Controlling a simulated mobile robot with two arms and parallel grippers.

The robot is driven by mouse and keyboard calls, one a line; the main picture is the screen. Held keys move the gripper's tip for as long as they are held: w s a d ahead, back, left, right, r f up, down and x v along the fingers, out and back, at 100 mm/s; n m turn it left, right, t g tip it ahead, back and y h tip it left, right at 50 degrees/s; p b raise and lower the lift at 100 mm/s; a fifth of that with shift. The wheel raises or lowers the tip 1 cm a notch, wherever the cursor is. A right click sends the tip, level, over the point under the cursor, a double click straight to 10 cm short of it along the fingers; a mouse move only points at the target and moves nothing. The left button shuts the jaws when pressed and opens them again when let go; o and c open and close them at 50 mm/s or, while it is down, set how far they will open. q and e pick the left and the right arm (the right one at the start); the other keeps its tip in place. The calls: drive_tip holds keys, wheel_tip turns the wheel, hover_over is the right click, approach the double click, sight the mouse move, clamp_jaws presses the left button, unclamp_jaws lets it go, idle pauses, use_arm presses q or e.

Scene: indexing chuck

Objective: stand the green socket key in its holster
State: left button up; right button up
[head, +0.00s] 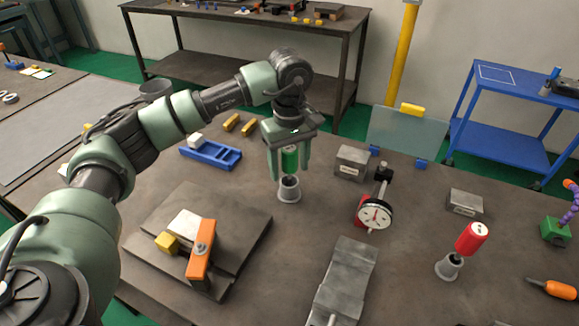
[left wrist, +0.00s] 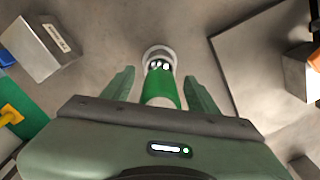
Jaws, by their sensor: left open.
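The green socket key (head: 290,159) stands about upright, with its dark lower end in the mouth of a grey cup-like holster (head: 289,191) on the bench. My left gripper (head: 290,174) is above the holster, pointing down, with its fingers on either side of the green handle. In the left wrist view the green handle (left wrist: 161,89) lies between the two open fingers with a gap on both sides. The holster rim (left wrist: 158,52) shows just beyond it. How deep the key sits is hard to tell. My right gripper is not in view.
A red socket key (head: 471,238) leans in another grey holster (head: 449,266) at right. A dial gauge (head: 374,215) and grey blocks (head: 351,161) stand right of the gripper. A blue tray (head: 211,153) and a plate with an orange clamp (head: 200,250) are left.

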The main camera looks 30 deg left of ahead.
sight(289, 148)
use_arm(q)
wheel_tip(289, 148, up, 7)
drive_tip(key=shift+r+b, duration=0.1)
drive_tip(key=shift+b, duration=0.4)
